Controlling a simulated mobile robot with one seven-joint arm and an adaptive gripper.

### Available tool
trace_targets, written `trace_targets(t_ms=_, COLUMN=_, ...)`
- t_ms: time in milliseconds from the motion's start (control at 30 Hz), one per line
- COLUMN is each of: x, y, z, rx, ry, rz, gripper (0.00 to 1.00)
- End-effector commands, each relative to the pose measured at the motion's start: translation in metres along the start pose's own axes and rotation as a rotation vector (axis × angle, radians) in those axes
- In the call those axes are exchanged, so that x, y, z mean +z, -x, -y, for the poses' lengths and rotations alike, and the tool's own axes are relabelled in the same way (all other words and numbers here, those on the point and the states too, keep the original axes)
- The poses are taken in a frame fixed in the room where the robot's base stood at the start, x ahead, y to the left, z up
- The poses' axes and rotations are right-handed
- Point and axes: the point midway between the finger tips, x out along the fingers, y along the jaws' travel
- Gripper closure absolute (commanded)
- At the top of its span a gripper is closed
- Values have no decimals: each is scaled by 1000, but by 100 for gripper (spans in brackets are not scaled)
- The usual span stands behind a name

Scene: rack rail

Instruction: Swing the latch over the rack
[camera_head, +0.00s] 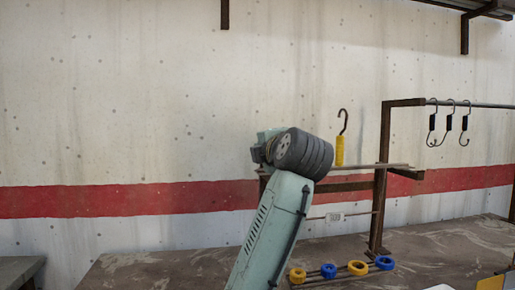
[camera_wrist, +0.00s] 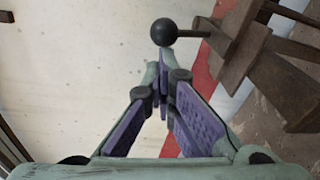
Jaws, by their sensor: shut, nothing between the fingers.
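In the wrist view, my gripper (camera_wrist: 161,78) is shut and empty, its purple-padded fingers meeting at the tips. A black ball knob (camera_wrist: 163,32) on a short rod shows just beyond the fingertips, apart from them in the picture. The rod runs right to a rusty brown bracket (camera_wrist: 240,38); this looks like the latch, but I cannot be sure. In the head view, the brown rack (camera_head: 382,180) stands right of my arm, which covers its left part. The fingers and the knob are hidden there.
A rail (camera_head: 485,106) with several black hooks (camera_head: 449,122) extends right from the rack. A yellow-handled hook (camera_head: 340,150) stands above the rack's shelf (camera_head: 350,166). Yellow and blue rings (camera_head: 358,268) lie low in front on the table (camera_head: 430,262). The wall at left is clear.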

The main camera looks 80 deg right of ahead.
Motion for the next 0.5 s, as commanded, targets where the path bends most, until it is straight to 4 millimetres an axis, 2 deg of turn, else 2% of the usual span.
trace_targets(t_ms=33, x=11, y=4, z=2, rx=-1, ry=-7, rz=22, gripper=100)
trace_targets(t_ms=500, x=13, y=7, z=2, rx=4, ry=-9, rz=27, gripper=100)
